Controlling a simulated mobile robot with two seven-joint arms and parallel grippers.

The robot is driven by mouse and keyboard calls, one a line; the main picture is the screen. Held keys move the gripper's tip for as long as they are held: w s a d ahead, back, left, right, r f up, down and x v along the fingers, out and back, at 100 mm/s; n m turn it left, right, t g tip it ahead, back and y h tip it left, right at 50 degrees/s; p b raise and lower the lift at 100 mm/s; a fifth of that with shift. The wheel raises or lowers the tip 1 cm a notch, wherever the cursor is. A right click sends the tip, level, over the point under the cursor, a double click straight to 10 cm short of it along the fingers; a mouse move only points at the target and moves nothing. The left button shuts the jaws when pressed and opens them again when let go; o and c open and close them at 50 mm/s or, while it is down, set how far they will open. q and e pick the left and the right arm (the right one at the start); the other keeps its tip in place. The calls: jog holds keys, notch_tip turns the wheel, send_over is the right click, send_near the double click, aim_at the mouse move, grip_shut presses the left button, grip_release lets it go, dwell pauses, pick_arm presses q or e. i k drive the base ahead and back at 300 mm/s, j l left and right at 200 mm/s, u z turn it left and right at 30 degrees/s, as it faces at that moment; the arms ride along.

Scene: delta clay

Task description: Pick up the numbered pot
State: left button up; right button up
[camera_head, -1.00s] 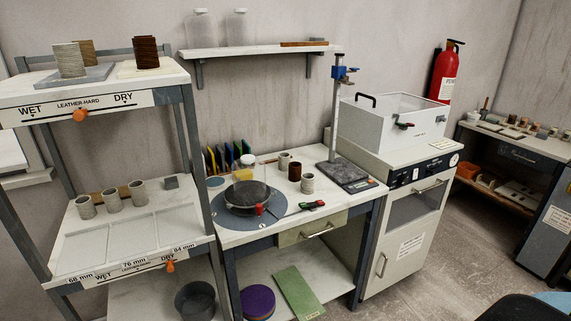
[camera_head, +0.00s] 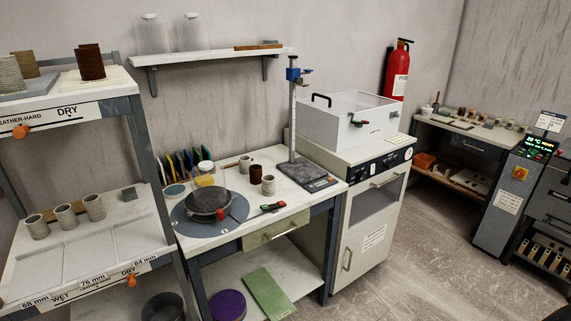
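Several pots are in view, and I can read no number on any of them. On the middle shelf of the rack stand three grey pots: a left one (camera_head: 37,227), a middle one (camera_head: 66,216) and a right one (camera_head: 95,208). The top shelf holds a ribbed grey pot (camera_head: 11,75), a tan pot (camera_head: 26,65) and a dark brown pot (camera_head: 91,65). On the worktable stand a pale pot (camera_head: 245,165), a brown pot (camera_head: 256,175) and a grey pot (camera_head: 268,186). Neither gripper shows.
The worktable (camera_head: 215,242) carries a round wheel with a dark disc (camera_head: 208,203) and a stand with a post (camera_head: 292,120). A white box (camera_head: 345,115) sits on a cabinet (camera_head: 365,225). A far bench (camera_head: 470,135) holds small pots. Open floor (camera_head: 430,260) lies at right.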

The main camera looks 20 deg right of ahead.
aim_at(244, 162)
jog(key=i+l+z, duration=0.7)
jog(key=i+j, duration=0.05)
jog(key=i, duration=0.05)
